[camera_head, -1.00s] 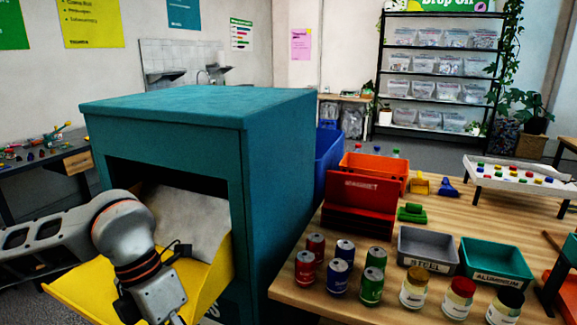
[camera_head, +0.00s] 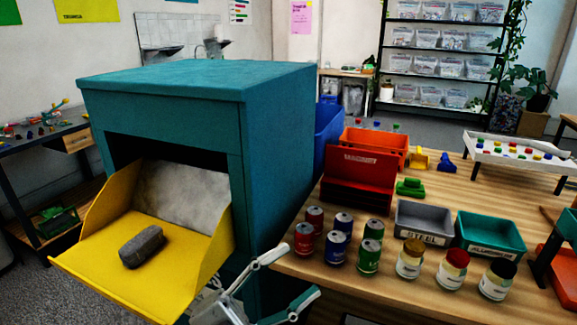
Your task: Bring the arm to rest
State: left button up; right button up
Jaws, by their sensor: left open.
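My left gripper (camera_head: 299,270) shows at the bottom middle. Its two grey-green fingers are spread apart with nothing between them. It is in front of the teal drop-off box (camera_head: 200,80), below the table's near left corner in the picture. Its arm is mostly out of the picture. A dark grey block (camera_head: 142,246) lies on the yellow open flap (camera_head: 105,268) of the box, apart from the gripper. My right gripper is out of view.
The wooden table (camera_head: 400,290) is at the right. It holds several cans (camera_head: 337,247), jars (camera_head: 410,258), a grey steel bin (camera_head: 423,222), a teal aluminium bin (camera_head: 490,233) and a red magnet box (camera_head: 358,178). A blue bin (camera_head: 327,133) stands behind the teal box.

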pick_arm(q)
jog(key=w+a+f+n+t+y, duration=0.1)
jog(key=a+f+n+t+y, duration=0.1)
jog(key=a+f+n+y, duration=0.4)
jog(key=w+a+f+n+t+y, duration=0.1)
jog(key=a+f+n+t+y, duration=0.1)
jog(key=f+n, duration=0.35)
jog(key=w+a+f+n+t+y, duration=0.1)
jog(key=a+f+n+t+y, duration=0.15)
jog(key=f+y, duration=0.4)
jog(key=s+a+f+n+g+y, duration=0.1)
jog(key=s+a+f+n+g, duration=0.1)
jog(key=f, duration=0.5)
jog(key=s+a+f+n+g+y, duration=0.1)
jog(key=s+a+f+n, duration=0.1)
jog(key=s+a+f, duration=0.2)
jog(key=s+a+f+n+g+y, duration=0.1)
jog(key=s+a+f+n+g, duration=0.1)
jog(key=s+a+f, duration=0.2)
jog(key=s+f, duration=0.3)
jog(key=f, duration=0.3)
jog(key=shift+s+f+g+y, duration=0.2)
jog(key=shift+f+g+y, duration=0.15)
